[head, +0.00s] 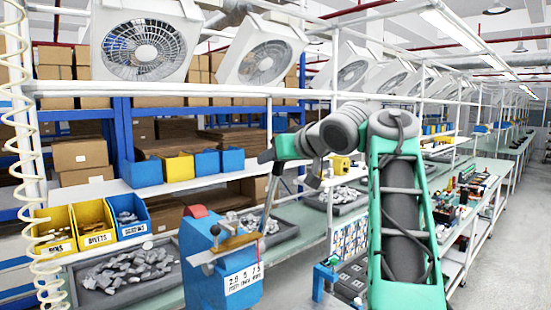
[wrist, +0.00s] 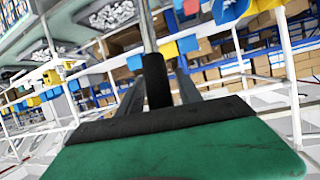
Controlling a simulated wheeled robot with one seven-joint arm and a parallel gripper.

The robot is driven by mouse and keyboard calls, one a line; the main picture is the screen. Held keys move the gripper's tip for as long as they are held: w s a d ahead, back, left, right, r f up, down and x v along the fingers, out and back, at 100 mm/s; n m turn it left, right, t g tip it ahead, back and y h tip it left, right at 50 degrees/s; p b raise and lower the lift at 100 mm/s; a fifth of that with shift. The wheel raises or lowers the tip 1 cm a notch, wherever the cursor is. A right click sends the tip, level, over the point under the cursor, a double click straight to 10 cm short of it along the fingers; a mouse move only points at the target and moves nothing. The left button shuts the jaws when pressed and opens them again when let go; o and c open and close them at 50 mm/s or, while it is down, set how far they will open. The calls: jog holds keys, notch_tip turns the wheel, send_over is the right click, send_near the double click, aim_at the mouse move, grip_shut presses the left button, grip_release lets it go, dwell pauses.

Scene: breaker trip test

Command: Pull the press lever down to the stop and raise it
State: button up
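The press (head: 222,270) is a blue box with a red top part and a white number label, at the lower middle of the head view. Its lever (head: 268,207) is a thin grey rod standing steeply up, tilted slightly right. My gripper (head: 269,160) is at the lever's upper end, reaching in from the right. In the wrist view, the lever's black grip (wrist: 157,80) lies between my two dark fingers, with the grey rod running on beyond it. Gaps seem to show on both sides of the grip. Contact at the fingertips is hidden.
A wooden-coloured bar (head: 232,243) crosses the press front. A tray of grey parts (head: 80,298) and yellow and blue bins (head: 95,222) are left of it. A blue clamp-like fixture (head: 325,275) stands to the right. White shelf posts (head: 333,90) rise behind.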

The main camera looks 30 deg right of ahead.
jog(key=shift+o, duration=0.4)
jog(key=v, duration=0.8)
jog(key=shift+c, duration=0.6)
